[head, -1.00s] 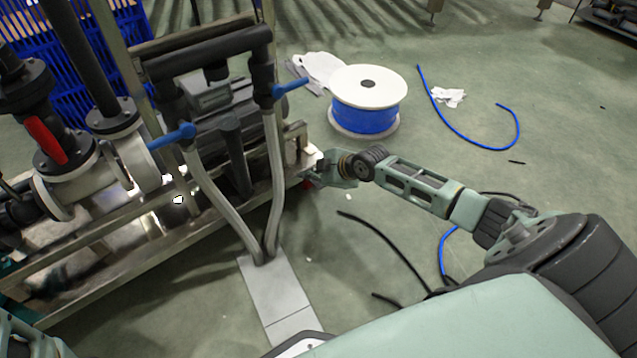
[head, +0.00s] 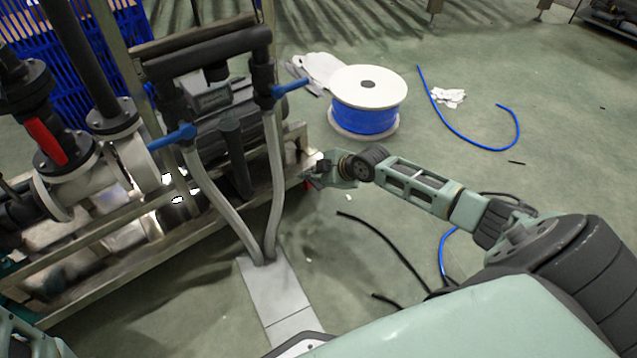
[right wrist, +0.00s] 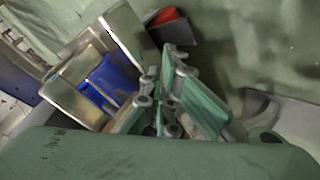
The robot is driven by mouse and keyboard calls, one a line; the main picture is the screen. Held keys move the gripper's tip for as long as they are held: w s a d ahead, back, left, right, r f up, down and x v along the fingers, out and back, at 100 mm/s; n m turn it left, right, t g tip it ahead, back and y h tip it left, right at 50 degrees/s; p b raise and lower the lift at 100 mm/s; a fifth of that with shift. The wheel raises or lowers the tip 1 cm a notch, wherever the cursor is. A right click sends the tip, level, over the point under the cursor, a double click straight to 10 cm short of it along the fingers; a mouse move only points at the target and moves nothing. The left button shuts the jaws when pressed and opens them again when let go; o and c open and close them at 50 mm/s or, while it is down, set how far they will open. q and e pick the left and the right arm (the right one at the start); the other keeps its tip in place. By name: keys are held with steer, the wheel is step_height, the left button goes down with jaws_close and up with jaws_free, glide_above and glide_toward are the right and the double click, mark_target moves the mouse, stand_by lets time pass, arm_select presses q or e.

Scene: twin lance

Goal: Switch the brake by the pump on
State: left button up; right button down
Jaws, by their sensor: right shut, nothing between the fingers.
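The pump skid (head: 215,205) stands at the left in the head view, with a grey pump body (head: 205,100), dark pipes and blue valve handles. My right gripper (head: 317,175) is at the right end of its metal frame. A small red part (head: 307,185) shows just beside the gripper, partly hidden. In the right wrist view the gripper (right wrist: 165,72) is shut and empty. A red part on a dark box (right wrist: 165,16) lies beyond its tips, and a blue part in a metal frame (right wrist: 113,75) is left of them. I cannot tell which part is the brake switch. My left gripper is out of view.
A white spool with blue cable (head: 365,105) stands on the floor behind my right gripper. Blue hose (head: 470,140), black cables (head: 385,245) and a white cloth (head: 448,97) lie on the green floor. Two grey hoses (head: 272,190) rise from a floor plate (head: 275,295).

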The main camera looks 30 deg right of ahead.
steer(key=shift+f, duration=0.1)
steer(key=shift+f+b, duration=0.35)
steer(key=shift+f, duration=0.1)
steer(key=shift+f+b, duration=0.35)
steer(key=shift+f, duration=0.05)
stand_by(0.5)
steer(key=shift+f+b, duration=0.5)
steer(key=shift+f, duration=0.15)
stand_by(0.3)
steer(key=shift+r, duration=0.15)
steer(key=shift+r+p, duration=1.4)
